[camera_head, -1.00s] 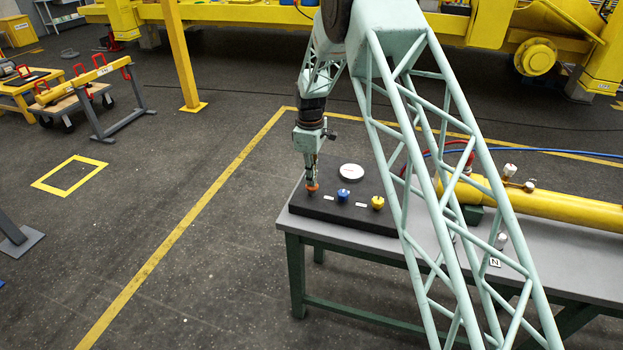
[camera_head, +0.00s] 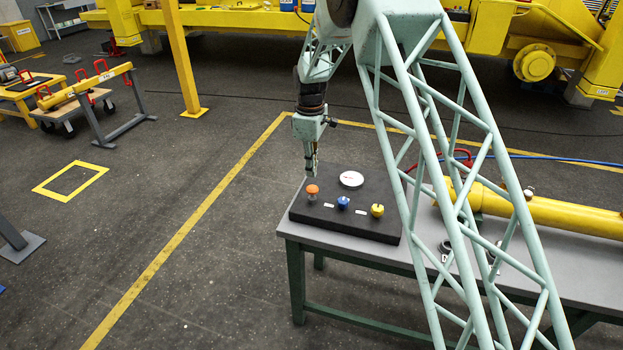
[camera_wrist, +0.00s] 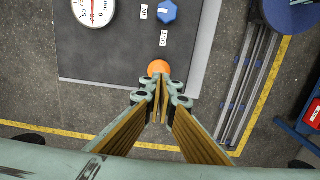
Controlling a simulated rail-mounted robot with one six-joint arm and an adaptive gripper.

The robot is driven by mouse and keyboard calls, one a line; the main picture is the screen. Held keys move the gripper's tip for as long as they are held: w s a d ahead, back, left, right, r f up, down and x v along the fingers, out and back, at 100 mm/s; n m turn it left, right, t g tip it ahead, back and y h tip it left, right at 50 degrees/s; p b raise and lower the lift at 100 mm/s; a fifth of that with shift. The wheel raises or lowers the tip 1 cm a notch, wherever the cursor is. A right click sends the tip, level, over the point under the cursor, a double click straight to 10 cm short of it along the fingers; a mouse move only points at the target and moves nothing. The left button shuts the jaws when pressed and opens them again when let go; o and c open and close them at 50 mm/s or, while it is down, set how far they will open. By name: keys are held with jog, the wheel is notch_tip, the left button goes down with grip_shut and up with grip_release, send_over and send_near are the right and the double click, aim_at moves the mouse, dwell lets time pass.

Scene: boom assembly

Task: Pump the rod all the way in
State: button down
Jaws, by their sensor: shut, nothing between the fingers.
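My gripper (camera_head: 311,172) is shut and empty, just above the orange knob (camera_head: 312,189) at the left end of the black panel (camera_head: 345,222). In the wrist view, the shut fingertips (camera_wrist: 160,92) point toward the orange knob (camera_wrist: 159,68), with no clear sign of contact. A blue knob (camera_head: 343,202) and a yellow knob (camera_head: 377,210) stand to its right. The blue knob (camera_wrist: 167,12) has "IN" and "OUT" labels near it. A white gauge (camera_head: 351,179) lies behind the knobs. The yellow cylinder (camera_head: 560,212) lies on the table; I cannot make out its rod.
The grey table (camera_head: 300,233) holds the panel and the cylinder. My lattice arm covers part of the table and the cylinder. Red and blue hoses (camera_head: 570,160) run behind the cylinder.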

aim_at(312, 188)
jog(key=shift+r, duration=2.95)
jog(key=shift+r, duration=0.15)
jog(key=shift+s+a+r+p, duration=0.1)
jog(key=shift+r+p, duration=1.15)
jog(key=shift+p, duration=0.45)
jog(key=shift+f, duration=0.15)
jog(key=shift+f, duration=6.85)
jog(key=shift+f, duration=0.1)
